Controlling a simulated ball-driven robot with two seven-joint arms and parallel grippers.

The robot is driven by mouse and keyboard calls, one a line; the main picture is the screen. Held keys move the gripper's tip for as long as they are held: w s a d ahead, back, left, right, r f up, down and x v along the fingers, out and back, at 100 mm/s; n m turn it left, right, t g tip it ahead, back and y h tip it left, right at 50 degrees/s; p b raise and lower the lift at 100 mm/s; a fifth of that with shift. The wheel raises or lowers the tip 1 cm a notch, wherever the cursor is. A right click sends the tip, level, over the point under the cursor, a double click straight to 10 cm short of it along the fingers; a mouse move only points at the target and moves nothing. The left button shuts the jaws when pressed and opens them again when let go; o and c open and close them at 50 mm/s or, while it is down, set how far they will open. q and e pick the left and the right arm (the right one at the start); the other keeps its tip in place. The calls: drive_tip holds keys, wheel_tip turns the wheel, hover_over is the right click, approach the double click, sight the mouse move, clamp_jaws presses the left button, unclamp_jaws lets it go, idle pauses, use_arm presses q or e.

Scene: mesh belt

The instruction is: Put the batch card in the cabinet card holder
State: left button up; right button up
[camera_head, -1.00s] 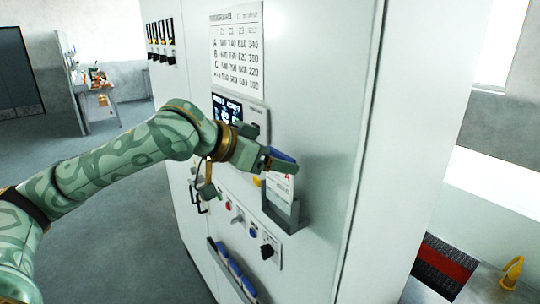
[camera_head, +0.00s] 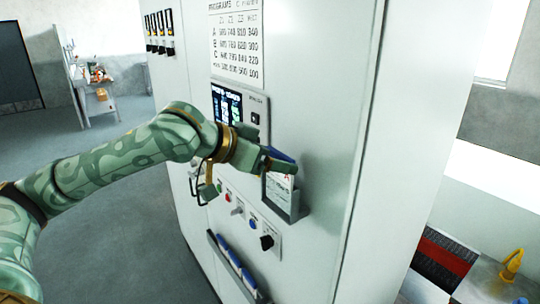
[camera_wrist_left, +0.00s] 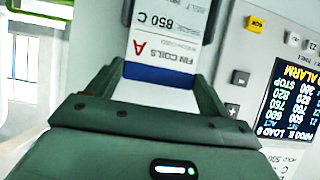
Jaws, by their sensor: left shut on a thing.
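The batch card (camera_head: 282,186) is white with a blue top band and stands upright at the grey card holder (camera_head: 292,212) on the cabinet's front. Its lower part is behind the holder's front lip, so how deep it sits cannot be told. My left gripper (camera_head: 283,163) is shut on the card's blue-banded top end, just above the holder. In the left wrist view the card (camera_wrist_left: 165,45) lies between my gripper's fingers (camera_wrist_left: 157,85), with a red A, "FIN COILS" and "850 C" readable upside down. My right gripper is out of view.
The white cabinet (camera_head: 325,120) carries a program chart (camera_head: 237,42), a display (camera_head: 229,106) left of my gripper, and knobs and buttons (camera_head: 245,217) below. A rack of blue items (camera_head: 235,265) is lower down. A yellow object (camera_head: 511,264) stands at far right.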

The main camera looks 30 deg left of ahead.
use_arm(q)
drive_tip(key=shift+f, duration=0.55)
drive_tip(key=o, duration=0.9)
drive_tip(key=shift+o, duration=0.2)
drive_tip(key=shift+r, duration=0.1)
drive_tip(key=b+v, duration=0.4)
drive_tip(key=v, duration=1.2)
drive_tip(key=shift+s, duration=0.25)
drive_tip(key=shift+w, duration=0.1)
